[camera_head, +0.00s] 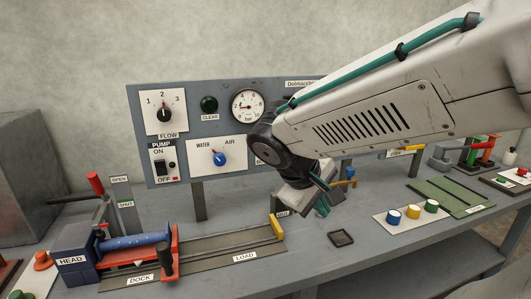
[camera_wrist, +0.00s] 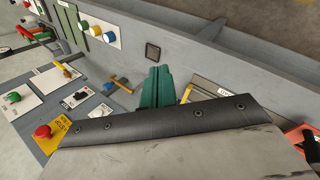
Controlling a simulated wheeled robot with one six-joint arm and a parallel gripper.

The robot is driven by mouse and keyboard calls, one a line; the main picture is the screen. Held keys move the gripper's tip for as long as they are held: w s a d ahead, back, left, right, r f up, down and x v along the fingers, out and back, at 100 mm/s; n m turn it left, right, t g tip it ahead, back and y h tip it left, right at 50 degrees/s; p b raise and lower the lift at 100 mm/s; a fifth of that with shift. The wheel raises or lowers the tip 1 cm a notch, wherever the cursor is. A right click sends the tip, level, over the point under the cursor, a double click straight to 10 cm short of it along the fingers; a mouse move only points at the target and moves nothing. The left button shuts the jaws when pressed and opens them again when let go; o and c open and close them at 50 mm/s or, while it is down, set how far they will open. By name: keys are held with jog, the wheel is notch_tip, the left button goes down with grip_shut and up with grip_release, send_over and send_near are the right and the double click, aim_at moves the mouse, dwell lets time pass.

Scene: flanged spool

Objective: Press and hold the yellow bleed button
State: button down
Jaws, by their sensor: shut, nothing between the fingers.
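The yellow button (camera_head: 412,211) is the middle one of a row on a white plate (camera_head: 402,224) on the bench, between a blue button (camera_head: 393,216) and a green button (camera_head: 431,206). I cannot read a bleed label on it. The row also shows small at the top of the wrist view, with the yellow button (camera_wrist: 95,32) in its middle. My gripper (camera_head: 323,207) is over the bench, left of the buttons and apart from them. Its teal fingers (camera_wrist: 157,88) are together and empty.
A grey panel (camera_head: 230,185) with dials and a gauge stands behind the bench. A dark square pad (camera_head: 341,238) lies between my gripper and the buttons. A green mat (camera_head: 450,197) lies right of the buttons. A dock with a blue spool (camera_head: 135,242) stands at left.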

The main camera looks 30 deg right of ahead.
jog(key=w+d+f+n+t+h, duration=0.1)
jog(key=w+d+n+t+h, duration=0.1)
jog(key=w, duration=0.6)
jog(key=w+d+f+n+t+h, duration=0.1)
jog(key=w+n+t+h, duration=0.1)
jog(key=w+n, duration=0.3)
jog(key=w+d+f+n+t+h, duration=0.1)
jog(key=w+d+n+t+h, duration=0.1)
jog(key=w, duration=0.8)
jog(key=shift+w+d+f+n+t+h, duration=0.15)
jog(key=shift+w+d+n+t+h, duration=0.3)
jog(key=shift+n+t, duration=0.55)
jog(key=w+d, duration=0.2)
jog(key=w, duration=0.6)
jog(key=shift+d, duration=0.15)
jog(key=shift+w, duration=0.2)
jog(key=shift+w+d, duration=0.1)
jog(key=shift+w, duration=0.2)
